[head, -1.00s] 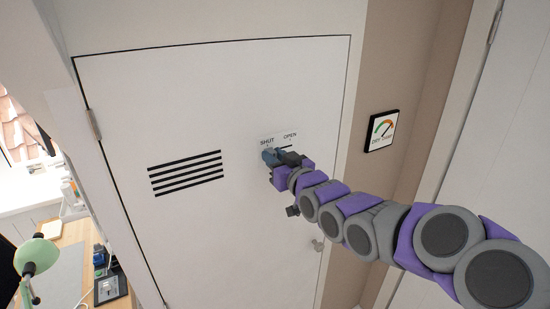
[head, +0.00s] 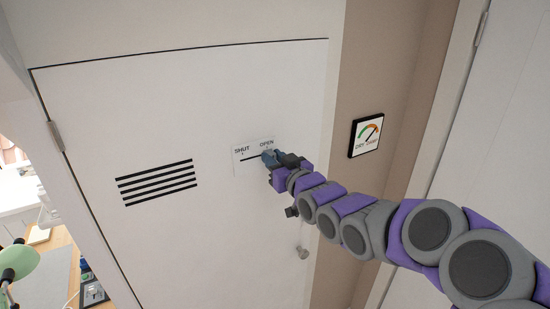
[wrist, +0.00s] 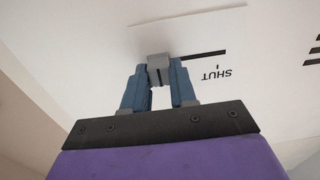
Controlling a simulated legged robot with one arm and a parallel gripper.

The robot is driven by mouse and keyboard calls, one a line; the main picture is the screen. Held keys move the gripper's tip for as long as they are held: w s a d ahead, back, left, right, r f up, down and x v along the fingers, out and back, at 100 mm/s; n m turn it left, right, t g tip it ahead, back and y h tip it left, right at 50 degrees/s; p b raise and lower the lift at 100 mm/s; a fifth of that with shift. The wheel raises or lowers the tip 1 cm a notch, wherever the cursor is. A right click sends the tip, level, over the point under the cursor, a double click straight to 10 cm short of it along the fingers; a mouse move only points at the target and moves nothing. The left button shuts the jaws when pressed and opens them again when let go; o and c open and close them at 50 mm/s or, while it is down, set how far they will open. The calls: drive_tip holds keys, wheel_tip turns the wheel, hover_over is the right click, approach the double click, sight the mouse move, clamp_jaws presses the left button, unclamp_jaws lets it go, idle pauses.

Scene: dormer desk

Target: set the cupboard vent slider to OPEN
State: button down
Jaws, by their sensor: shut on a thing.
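The vent slider plate (head: 239,165) is a white label on the cupboard door, with SHUT at its left, OPEN at its right and a dark slot below the words. My gripper (head: 267,157) is at the plate's right end, just under OPEN. In the wrist view its two blue fingers (wrist: 158,82) are shut on the grey slider knob (wrist: 157,63). The bare slot (wrist: 204,53) runs from the knob towards SHUT. The knob is hidden behind my gripper in the head view, and the word OPEN does not show in the wrist view.
The white cupboard door (head: 190,235) has black vent slats (head: 157,182) left of the plate and a round knob (head: 303,253) lower right. A dial gauge (head: 367,135) hangs on the beige wall at right. A desk with a green lamp (head: 18,262) is at lower left.

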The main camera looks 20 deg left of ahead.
drive_tip(key=shift+w+a, duration=0.25)
drive_tip(key=c, duration=1.3)
unclamp_jaws()
drive_tip(key=shift+a, duration=0.1)
drive_tip(key=shift+o, duration=0.9)
drive_tip(key=shift+w+f, duration=0.15)
drive_tip(key=shift+w, duration=0.1)
drive_tip(key=shift+o, duration=0.6)
drive_tip(key=shift+w, duration=0.15)
drive_tip(key=shift+o, duration=0.6)
drive_tip(key=shift+d, duration=0.25)
drive_tip(key=b+v, duration=0.1)
drive_tip(key=v, duration=1.7)
